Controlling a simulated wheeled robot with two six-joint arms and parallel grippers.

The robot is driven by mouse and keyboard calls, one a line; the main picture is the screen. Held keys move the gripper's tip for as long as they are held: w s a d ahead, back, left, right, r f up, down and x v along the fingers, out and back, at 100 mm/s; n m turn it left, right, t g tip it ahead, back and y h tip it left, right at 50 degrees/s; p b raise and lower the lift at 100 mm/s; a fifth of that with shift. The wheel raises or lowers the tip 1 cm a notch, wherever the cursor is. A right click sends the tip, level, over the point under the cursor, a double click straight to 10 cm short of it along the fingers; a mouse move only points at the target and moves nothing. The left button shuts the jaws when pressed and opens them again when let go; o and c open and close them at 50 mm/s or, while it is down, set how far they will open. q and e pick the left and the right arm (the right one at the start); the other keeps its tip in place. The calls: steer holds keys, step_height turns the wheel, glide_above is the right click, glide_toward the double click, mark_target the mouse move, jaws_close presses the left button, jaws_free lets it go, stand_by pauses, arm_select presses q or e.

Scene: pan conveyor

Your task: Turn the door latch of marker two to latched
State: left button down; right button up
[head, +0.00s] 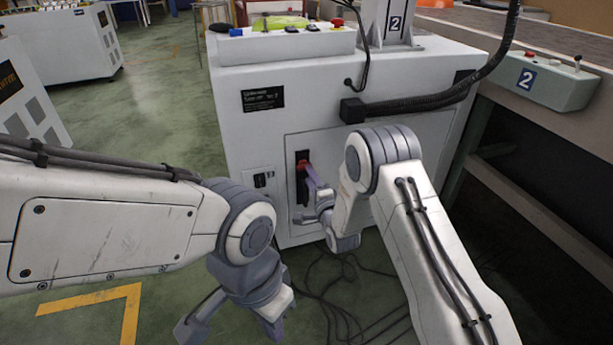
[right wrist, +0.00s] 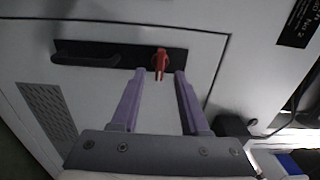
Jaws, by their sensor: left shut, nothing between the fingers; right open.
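The door latch (head: 303,164) is a small red lever on a black plate in the front door of the white marker two cabinet (head: 250,140). In the right wrist view the red latch (right wrist: 161,64) stands just beyond and between the purple fingertips. My right gripper (head: 310,178) is open at the latch, and the right wrist view shows its spread fingers (right wrist: 160,75) one on each side of the lever. I cannot tell whether either finger touches it. My left gripper (head: 190,326) is shut and empty, low over the floor, away from the cabinet.
A dark pull handle (right wrist: 86,58) sits on the same black plate, beside the latch. A hose (head: 440,103) runs along the cabinet's upper front. Loose cables (head: 345,300) lie on the floor below. A conveyor with a control box (head: 535,82) stands at right.

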mark_target(304, 166)
arm_select(q)
steer(key=shift+f+b, duration=0.55)
steer(key=shift+f, duration=0.3)
arm_select(e)
steer(key=shift+x, duration=2.05)
jaws_close()
arm_select(q)
steer(key=shift+r, duration=0.1)
arm_select(e)
steer(key=shift+n, duration=0.3)
arm_select(q)
steer(key=shift+r+p, duration=1.65)
steer(key=shift+p, duration=0.05)
arm_select(e)
steer(key=shift+n, duration=8.7)
